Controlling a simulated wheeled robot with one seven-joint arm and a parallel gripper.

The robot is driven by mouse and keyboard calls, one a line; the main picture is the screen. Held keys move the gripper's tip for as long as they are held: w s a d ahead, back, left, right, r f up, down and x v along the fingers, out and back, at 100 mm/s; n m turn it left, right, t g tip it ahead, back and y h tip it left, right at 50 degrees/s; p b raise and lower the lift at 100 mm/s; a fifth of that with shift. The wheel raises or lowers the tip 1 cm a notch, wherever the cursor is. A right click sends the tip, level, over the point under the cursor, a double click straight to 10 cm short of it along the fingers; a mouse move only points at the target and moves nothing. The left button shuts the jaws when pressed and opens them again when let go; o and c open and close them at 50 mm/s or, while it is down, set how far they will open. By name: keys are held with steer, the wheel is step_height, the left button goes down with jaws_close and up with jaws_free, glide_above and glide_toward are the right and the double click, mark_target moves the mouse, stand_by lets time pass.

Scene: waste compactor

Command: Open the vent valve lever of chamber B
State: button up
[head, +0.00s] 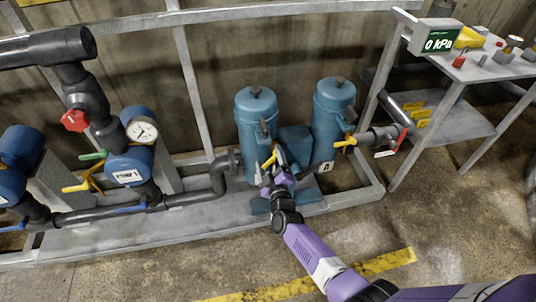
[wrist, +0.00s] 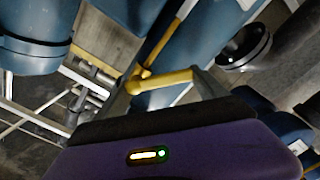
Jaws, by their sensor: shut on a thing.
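Two blue cylindrical chambers stand side by side in the head view. The right chamber (head: 333,115) carries a plate reading A. The left chamber (head: 256,120) shows no readable letter, as my arm covers its lower front. A yellow lever (head: 270,160) sits at the left chamber's lower right side. My gripper (head: 273,170) reaches it from below and is shut on it. In the wrist view the yellow lever (wrist: 160,80) crosses just beyond the purple gripper body, between my fingers (wrist: 165,82). The exact finger contact is partly hidden.
Another yellow lever (head: 345,142) and a red-handled valve (head: 402,138) are by chamber A. Pipes with a gauge (head: 143,131) and a red knob (head: 74,121) stand at left. A display (head: 438,42) reads 0 kPa. The floor in front is clear, with a yellow stripe (head: 385,262).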

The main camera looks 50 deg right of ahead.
steer(key=n, duration=0.2)
steer(key=n+p, duration=0.1)
steer(key=shift+s+d+f+n, duration=0.2)
steer(key=shift+d+f+n, duration=0.05)
steer(key=shift+f+n, duration=0.15)
steer(key=shift+s+d+f+n+p, duration=0.1)
steer(key=shift+d+n, duration=0.05)
steer(key=shift+n, duration=0.6)
steer(key=shift+s+d+f+n+p, duration=0.1)
steer(key=shift+s+d+n, duration=0.1)
steer(key=shift+n, duration=0.5)
steer(key=shift+s+d+f+n+p, duration=0.1)
steer(key=shift+d+n, duration=0.05)
steer(key=shift+n, duration=0.6)
steer(key=o, duration=2)
steer(key=shift+d, duration=0.1)
steer(key=p+v, duration=0.2)
steer(key=v, duration=0.5)
steer(key=shift+s+a, duration=0.25)
steer(key=shift+s, duration=0.1)
